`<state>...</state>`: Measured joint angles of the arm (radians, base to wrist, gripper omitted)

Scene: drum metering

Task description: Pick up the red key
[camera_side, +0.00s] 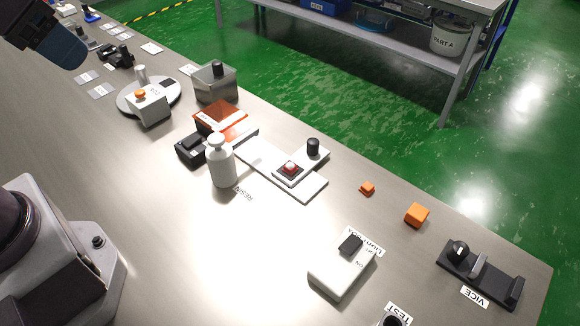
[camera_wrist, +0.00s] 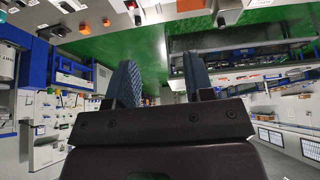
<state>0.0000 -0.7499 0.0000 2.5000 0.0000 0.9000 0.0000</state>
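I cannot make out a red key in either view. A small red button (camera_side: 290,167) sits on a white device with a black knob, in the middle of the bench in the side view. My gripper shows in the wrist view (camera_wrist: 160,65) with its two blue fingers wide apart and nothing between them.
Orange blocks (camera_side: 417,214), a white switch box (camera_side: 341,268) and a black vice (camera_side: 480,272) are at right. The bench's front left middle is clear.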

